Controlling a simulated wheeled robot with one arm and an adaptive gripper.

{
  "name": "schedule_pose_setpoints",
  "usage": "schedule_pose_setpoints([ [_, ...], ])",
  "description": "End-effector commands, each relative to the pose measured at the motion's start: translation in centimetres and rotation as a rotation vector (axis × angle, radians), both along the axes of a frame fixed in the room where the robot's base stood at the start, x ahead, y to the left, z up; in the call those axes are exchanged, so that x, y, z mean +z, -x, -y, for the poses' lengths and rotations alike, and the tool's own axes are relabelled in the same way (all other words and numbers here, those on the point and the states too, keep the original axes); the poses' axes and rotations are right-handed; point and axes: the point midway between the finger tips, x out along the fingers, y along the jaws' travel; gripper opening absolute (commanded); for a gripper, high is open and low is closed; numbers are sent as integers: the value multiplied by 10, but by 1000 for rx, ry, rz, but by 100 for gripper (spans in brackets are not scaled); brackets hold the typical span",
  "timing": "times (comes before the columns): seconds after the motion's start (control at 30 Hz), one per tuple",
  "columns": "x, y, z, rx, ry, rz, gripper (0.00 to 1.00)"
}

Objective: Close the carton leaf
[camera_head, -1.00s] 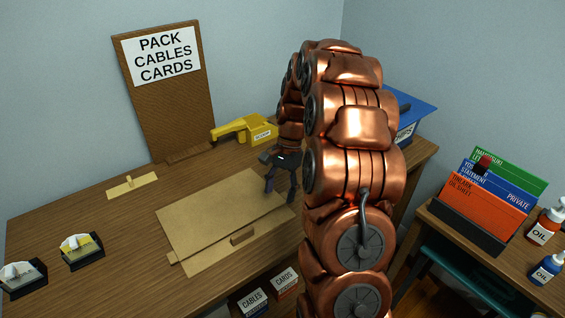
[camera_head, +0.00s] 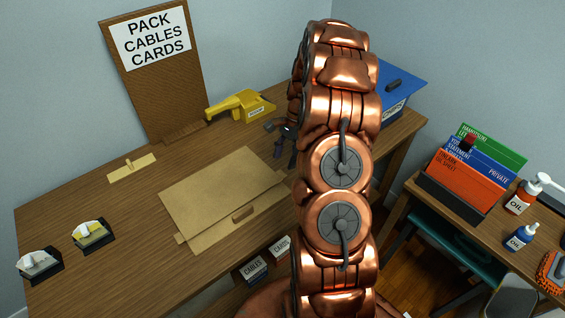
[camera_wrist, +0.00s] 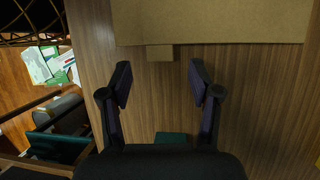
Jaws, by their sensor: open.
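The carton (camera_head: 222,200) lies on the wooden table as a broad tan cardboard panel, with a strip and a small tab (camera_head: 243,213) along its near edge. In the wrist view the cardboard (camera_wrist: 210,22) fills the upper part, with a small tab (camera_wrist: 160,53) sticking out below it. My gripper (camera_head: 281,140) is at the carton's right, partly hidden behind my arm in the head view. In the wrist view my gripper (camera_wrist: 162,85) is open and empty over bare wood, its fingertips apart from the cardboard.
A yellow tool (camera_head: 240,107) and a sign board (camera_head: 155,70) stand behind the carton. Two dispensers (camera_head: 92,233) are at the left. Boxes labelled CABLES (camera_head: 250,267) and CARDS sit below the front edge. A side table with folders (camera_head: 470,170) and bottles (camera_head: 520,196) is at the right.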

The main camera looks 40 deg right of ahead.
Motion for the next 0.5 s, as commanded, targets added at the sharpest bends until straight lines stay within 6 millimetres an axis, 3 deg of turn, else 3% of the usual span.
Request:
schedule_pose_setpoints([
  [0.2,-22,3,-12,3,-3,-3,62],
  [0.5,-26,3,-13,3,-1,-1,61],
])
